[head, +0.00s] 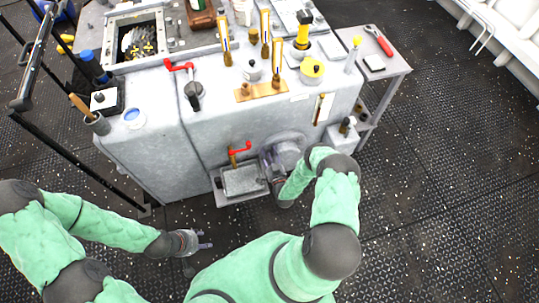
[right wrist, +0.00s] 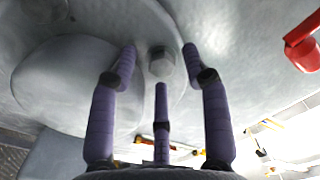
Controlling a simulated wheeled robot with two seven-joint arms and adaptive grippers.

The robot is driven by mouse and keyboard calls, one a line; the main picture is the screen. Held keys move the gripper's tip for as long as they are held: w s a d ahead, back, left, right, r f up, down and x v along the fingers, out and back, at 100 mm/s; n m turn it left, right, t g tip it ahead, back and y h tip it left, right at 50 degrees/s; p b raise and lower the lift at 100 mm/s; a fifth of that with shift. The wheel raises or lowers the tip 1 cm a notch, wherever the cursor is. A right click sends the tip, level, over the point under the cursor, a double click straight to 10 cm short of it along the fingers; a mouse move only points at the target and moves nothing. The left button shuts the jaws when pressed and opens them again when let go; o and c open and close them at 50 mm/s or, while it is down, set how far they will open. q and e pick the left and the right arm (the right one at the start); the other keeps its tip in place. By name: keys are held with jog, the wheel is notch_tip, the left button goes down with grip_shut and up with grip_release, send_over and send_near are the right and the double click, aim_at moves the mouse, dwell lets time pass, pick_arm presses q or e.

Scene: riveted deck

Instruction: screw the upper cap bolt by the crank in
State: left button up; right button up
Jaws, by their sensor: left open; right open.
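A grey hex-headed cap bolt (right wrist: 161,62) sits in a pale, rounded housing (right wrist: 70,85) in the right wrist view. My right gripper (right wrist: 160,80) is open, its three purple fingers spread around and below the bolt head. I cannot tell whether any finger touches it. In the head view my right gripper (head: 271,168) is at the round cover (head: 287,150) on the cabinet front, and the bolt is hidden there. A red crank (head: 240,150) is just left of the cover; a red part (right wrist: 303,50) shows at the right wrist view's upper right. My left gripper (head: 194,242) is open and empty above the floor.
The grey cabinet (head: 150,165) carries another red crank (head: 180,67), brass-handled levers (head: 265,30) and a yellow-topped round part (head: 312,70). A side table (head: 395,65) holds a red-handled wrench (head: 379,40).

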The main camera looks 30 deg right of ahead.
grip_shut()
jog(key=shift+m, duration=0.4)
